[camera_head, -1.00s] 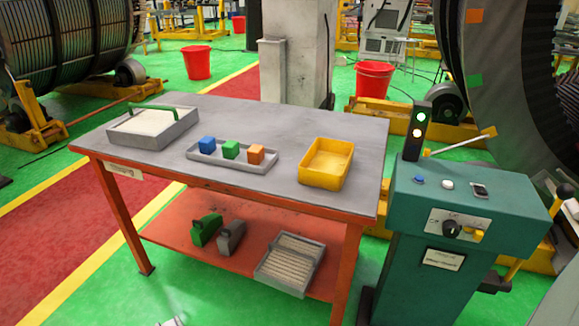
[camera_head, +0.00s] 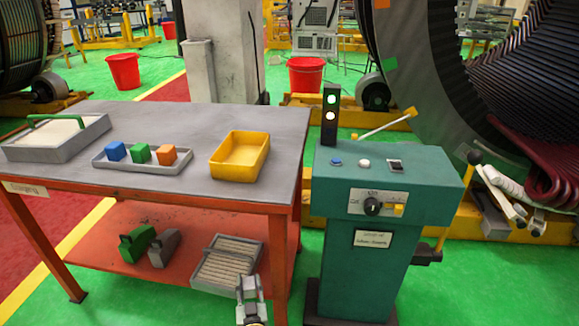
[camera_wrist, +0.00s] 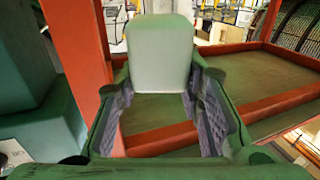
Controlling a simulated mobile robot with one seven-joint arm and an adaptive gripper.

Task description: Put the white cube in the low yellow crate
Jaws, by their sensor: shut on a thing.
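The white cube (camera_wrist: 160,52) fills the upper middle of the wrist view, tinted greenish. My gripper (camera_wrist: 160,85) is shut on it, with one finger pad on each side. In the head view my gripper (camera_head: 251,289) is at the bottom edge, low in front of the table; the cube cannot be told apart there. The low yellow crate (camera_head: 236,176) stands on the right part of the tabletop, well above and beyond my gripper. Its visible inside looks empty.
The grey tabletop (camera_head: 205,125) also holds a grey tray (camera_head: 130,168) with blue, green and orange cubes, and a grey box with a green handle (camera_head: 55,140). The orange lower shelf (camera_head: 110,225) is beside my gripper. A teal control cabinet (camera_head: 390,200) stands right of the table.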

